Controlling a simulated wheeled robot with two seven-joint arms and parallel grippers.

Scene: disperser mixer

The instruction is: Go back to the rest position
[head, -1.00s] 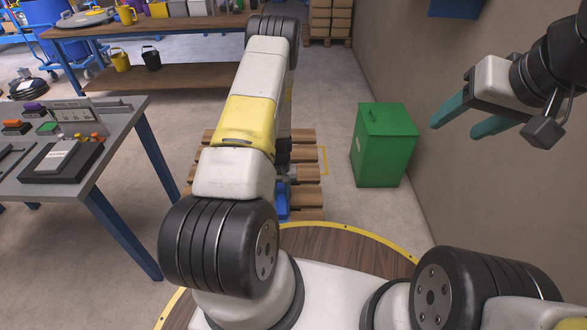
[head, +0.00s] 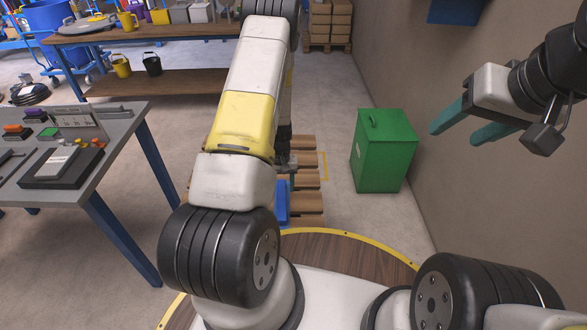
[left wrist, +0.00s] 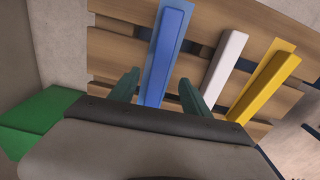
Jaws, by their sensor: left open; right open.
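My left gripper shows in the left wrist view (left wrist: 157,90), with two teal fingers apart and nothing held. Beyond and between the fingers, a long blue bar (left wrist: 165,55) lies on a wooden pallet (left wrist: 120,50). A white bar (left wrist: 224,62) and a yellow bar (left wrist: 265,80) lie to its right. In the head view my left arm hides most of the left gripper and much of the pallet (head: 308,178); a blue piece (head: 282,202) shows beside the arm. My right gripper (head: 462,127) is open and empty, raised at the right near the wall.
A green bin (head: 383,150) stands right of the pallet. A grey table (head: 130,115) with control boxes is at the left. A workbench (head: 180,30) with containers stands at the back. A wall (head: 480,190) bounds the right side.

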